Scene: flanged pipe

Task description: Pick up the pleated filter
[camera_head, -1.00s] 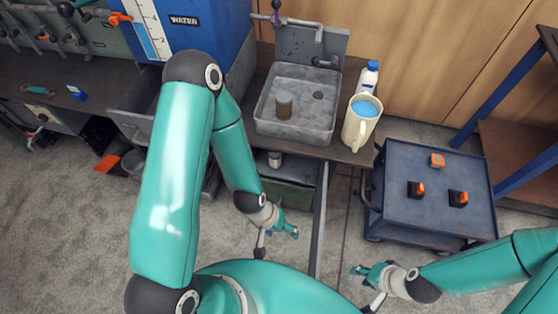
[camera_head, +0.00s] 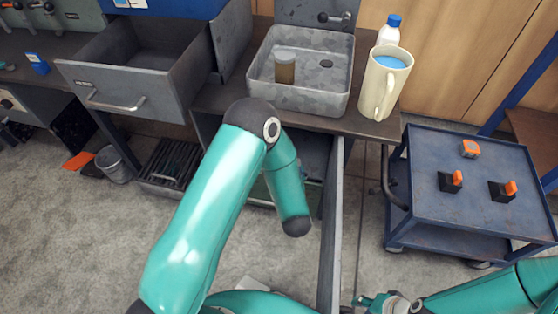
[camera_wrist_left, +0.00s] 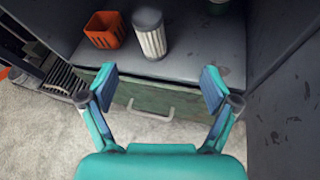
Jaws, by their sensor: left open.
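The pleated filter (camera_wrist_left: 150,34) is a white, ribbed cylinder with a grey cap. It stands upright on a dark shelf (camera_wrist_left: 185,62) in the left wrist view, beside an orange basket (camera_wrist_left: 104,30). My left gripper (camera_wrist_left: 158,80) is open and empty, its two fingers spread apart, with the filter beyond the gap between them. In the head view my left arm reaches toward the cupboard under the sink, and its gripper and the filter are hidden. My right gripper (camera_head: 372,302) shows only in part at the bottom edge of the head view.
A dark side wall (camera_wrist_left: 280,80) stands close on the right in the left wrist view, and a green drawer (camera_wrist_left: 165,108) with a handle is below the shelf. The sink (camera_head: 318,92) holds a jar (camera_head: 284,67). A pitcher (camera_head: 384,82) and blue cart (camera_head: 478,190) stand to the right.

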